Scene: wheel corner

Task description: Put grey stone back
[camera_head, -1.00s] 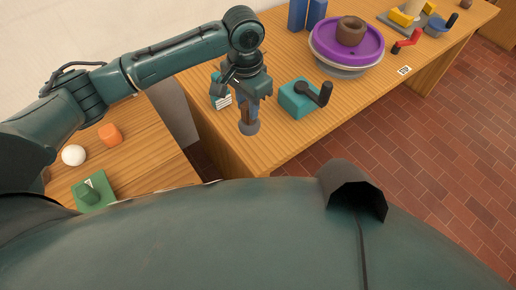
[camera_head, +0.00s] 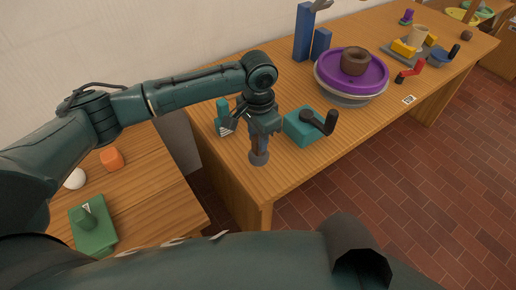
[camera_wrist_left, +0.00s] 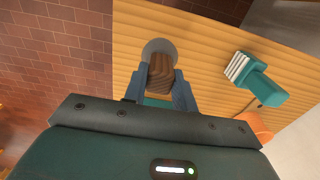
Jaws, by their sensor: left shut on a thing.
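My left gripper (camera_head: 259,146) points down over the near left end of the wooden table. In the left wrist view the fingers (camera_wrist_left: 168,88) are shut on a brown, wood-like piece (camera_wrist_left: 161,72). A round grey part (camera_wrist_left: 159,47), which looks like the grey stone, shows at the far end of that piece. In the head view the grey stone (camera_head: 259,159) shows just below the fingertips. I cannot tell whether it touches the tabletop. The fingers hide part of the held piece. My right gripper is not in view.
A teal box with a dark crank (camera_head: 306,125) stands close right of my gripper. A purple wheel (camera_head: 351,73) with a brown ring and blue blocks (camera_head: 304,33) stand farther back. The near table corner is bare.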

